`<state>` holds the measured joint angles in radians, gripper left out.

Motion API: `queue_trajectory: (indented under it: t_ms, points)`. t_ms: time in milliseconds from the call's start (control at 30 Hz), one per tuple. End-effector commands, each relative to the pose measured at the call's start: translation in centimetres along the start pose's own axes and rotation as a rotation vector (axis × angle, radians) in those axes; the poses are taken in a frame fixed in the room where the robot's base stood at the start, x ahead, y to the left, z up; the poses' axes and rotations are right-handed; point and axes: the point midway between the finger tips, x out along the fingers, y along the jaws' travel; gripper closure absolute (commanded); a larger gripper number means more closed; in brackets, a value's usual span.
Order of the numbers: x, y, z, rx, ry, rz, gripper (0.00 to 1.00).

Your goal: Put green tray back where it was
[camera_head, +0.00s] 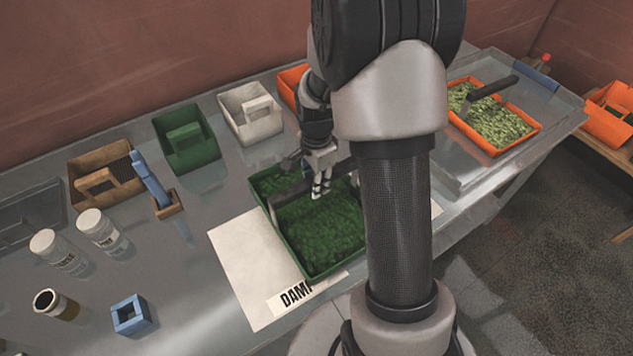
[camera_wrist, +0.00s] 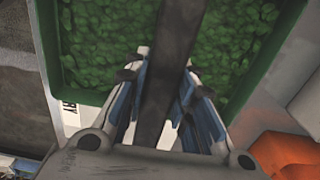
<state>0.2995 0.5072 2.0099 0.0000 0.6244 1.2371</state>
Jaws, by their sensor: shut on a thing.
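A large green tray (camera_head: 283,240) full of green leafy pieces lies over a white sheet (camera_head: 237,262) in the head view. A dark bar handle (camera_head: 288,194) spans it. My gripper (camera_head: 320,183) is shut on this handle from above. In the wrist view, my gripper (camera_wrist: 163,78) has the dark handle (camera_wrist: 176,45) between its fingers, with the green tray rim (camera_wrist: 262,65) around the leaves. I cannot tell whether the tray touches the sheet. My arm hides the tray's right part. A smaller green bin (camera_head: 190,155) with a handle stands at the back.
Brown (camera_head: 99,181), white (camera_head: 250,112) and orange (camera_head: 291,83) bins line the back. An orange tray of pale green pieces (camera_head: 533,129) stands right on a clear raised surface (camera_head: 530,88). White-capped jars (camera_head: 103,232) and a blue square holder (camera_head: 131,315) stand left.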

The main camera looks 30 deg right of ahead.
Motion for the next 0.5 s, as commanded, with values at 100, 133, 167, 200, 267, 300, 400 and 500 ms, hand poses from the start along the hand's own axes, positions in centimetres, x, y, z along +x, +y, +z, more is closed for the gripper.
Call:
queue_trajectory:
  t_ms: [100, 133, 167, 200, 267, 300, 400, 500]
  points:
    - [-0.18, -0.06, -0.02, 0.000, 0.001, -0.002, 1.00]
    - [-0.14, -0.06, -0.02, 0.000, 0.001, -0.002, 1.00]
    - [-0.07, -0.06, -0.02, 0.000, 0.001, -0.002, 1.00]
    - [0.07, -0.06, -0.02, 0.000, 0.001, -0.002, 1.00]
    - [0.28, -0.05, -0.02, 0.000, 0.001, -0.002, 1.00]
    - [0.23, -0.01, 0.00, 0.000, 0.000, 0.000, 0.74]
    - [0.20, 0.00, 0.00, 0.000, 0.000, 0.000, 0.67]
    - [0.19, 0.00, 0.00, 0.000, 0.000, 0.000, 0.60]
